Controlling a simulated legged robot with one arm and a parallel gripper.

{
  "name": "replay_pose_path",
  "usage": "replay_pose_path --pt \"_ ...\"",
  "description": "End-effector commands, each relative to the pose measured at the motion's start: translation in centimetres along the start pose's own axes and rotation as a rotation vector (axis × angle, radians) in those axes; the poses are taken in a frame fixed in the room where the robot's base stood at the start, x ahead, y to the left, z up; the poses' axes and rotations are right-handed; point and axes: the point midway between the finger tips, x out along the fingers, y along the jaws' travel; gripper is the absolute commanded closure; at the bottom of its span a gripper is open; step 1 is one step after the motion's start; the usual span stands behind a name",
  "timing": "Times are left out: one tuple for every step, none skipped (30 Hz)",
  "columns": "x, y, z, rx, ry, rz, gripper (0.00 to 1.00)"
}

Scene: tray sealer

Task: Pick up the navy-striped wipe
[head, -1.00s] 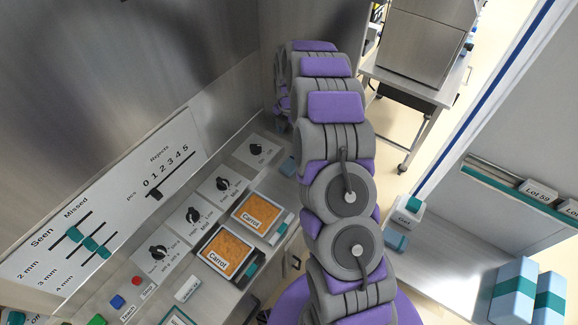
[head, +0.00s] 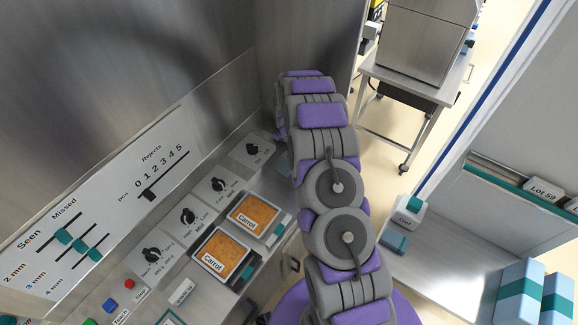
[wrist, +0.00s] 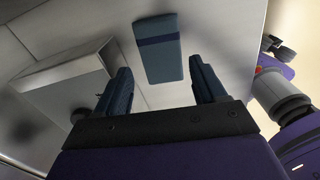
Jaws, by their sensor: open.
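The navy-striped wipe (wrist: 158,62) is a flat blue-grey rectangle with a darker navy band across its upper part. It lies on a pale metal surface, ahead of my gripper (wrist: 162,82) in the wrist view. My gripper is open, with one dark blue finger on each side of the wipe's near end. The space between the fingers holds nothing; I cannot tell the exact height of the fingertips above the wipe. In the head view my arm hides the gripper and most or all of the wipe.
A metal box-like part (wrist: 62,88) stands close to the left finger in the wrist view. In the head view, two carrot trays (head: 262,237) lie beside the dial panel (head: 190,216). A blue pad (head: 394,243) lies on the right-hand shelf (head: 450,262).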

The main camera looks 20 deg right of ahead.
Motion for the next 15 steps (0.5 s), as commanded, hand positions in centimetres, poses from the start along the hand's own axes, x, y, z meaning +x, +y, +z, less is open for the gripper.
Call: replay_pose_path --pt "0.5 -0.1 -0.1 0.000 0.001 -0.001 0.30" --pt "0.8 -0.1 -0.1 0.000 0.001 -0.002 0.30" --pt "1.3 -0.1 -0.1 0.000 0.002 -0.002 0.30" --pt "1.8 -0.2 -0.2 0.000 0.002 -0.003 0.30" --pt "2.2 -0.2 -0.2 0.000 0.002 -0.003 0.30" --pt "2.9 -0.2 -0.2 0.000 0.002 -0.003 0.30" --pt "3.3 -0.2 -0.2 0.000 0.002 -0.002 0.30" --pt "3.7 -0.2 -0.2 0.000 0.001 -0.002 0.30" --pt "4.2 -0.2 -0.2 0.000 0.001 -0.001 0.30" --pt "4.5 -0.2 -0.2 0.000 0.000 -0.001 0.30" --pt "4.7 -0.2 -0.2 0.000 0.000 0.000 0.30" --pt "4.8 -0.2 -0.2 0.000 -0.001 0.000 0.30" --pt "4.9 -0.2 -0.2 0.000 -0.001 0.001 0.30" --pt "4.9 -0.2 -0.2 0.000 -0.001 0.001 0.30" --pt "4.8 -0.2 -0.2 0.000 -0.001 0.001 0.30"
